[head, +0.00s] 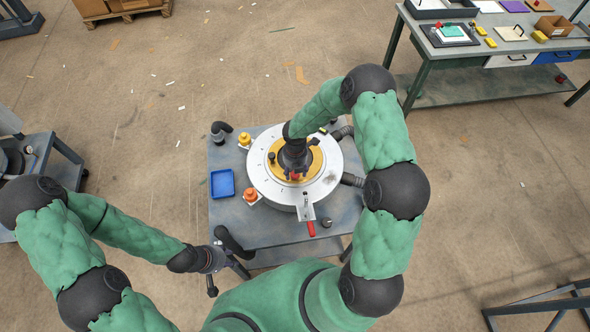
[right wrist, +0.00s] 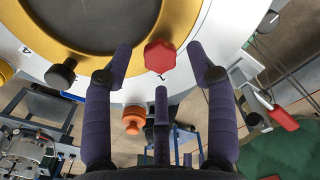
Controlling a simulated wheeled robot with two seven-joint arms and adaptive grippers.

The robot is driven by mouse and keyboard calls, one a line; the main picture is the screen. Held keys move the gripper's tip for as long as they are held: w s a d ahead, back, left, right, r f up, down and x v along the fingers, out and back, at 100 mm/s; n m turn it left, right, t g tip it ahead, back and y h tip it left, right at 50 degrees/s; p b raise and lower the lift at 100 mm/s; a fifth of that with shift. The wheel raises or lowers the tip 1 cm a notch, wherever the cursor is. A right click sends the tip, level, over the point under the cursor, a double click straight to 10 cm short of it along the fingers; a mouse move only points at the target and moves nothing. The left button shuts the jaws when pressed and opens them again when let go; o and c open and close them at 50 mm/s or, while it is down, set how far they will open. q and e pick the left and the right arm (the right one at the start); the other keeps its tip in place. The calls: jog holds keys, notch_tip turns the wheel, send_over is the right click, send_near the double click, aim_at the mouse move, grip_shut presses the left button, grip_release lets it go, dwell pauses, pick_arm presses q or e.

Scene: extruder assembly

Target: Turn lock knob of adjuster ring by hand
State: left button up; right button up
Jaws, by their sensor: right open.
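The red lobed lock knob (right wrist: 160,57) sits where the gold ring (right wrist: 190,20) meets the white numbered ring (right wrist: 225,45). In the head view the red knob (head: 295,176) shows just in front of my right gripper (head: 294,163). In the right wrist view my right gripper (right wrist: 160,62) is open, with a finger on each side of the knob and a third finger below it. I see no clear contact. My left gripper (head: 227,272) is off the table's front left corner, fingers spread and empty.
A black knob (right wrist: 61,75) and an orange knob (right wrist: 133,120) are near the ring. A red-handled clamp (head: 309,220) is at its front. A blue tray (head: 222,183) and a black elbow pipe (head: 220,130) lie left on the table. A workbench (head: 440,70) stands back right.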

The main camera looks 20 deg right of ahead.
jog(key=shift+r+p, duration=1.6)
jog(key=shift+r, duration=0.75)
jog(key=shift+f, duration=0.1)
jog(key=shift+r, duration=0.2)
notch_tip(320, 180, up, 12)
jog(key=shift+f, duration=0.2)
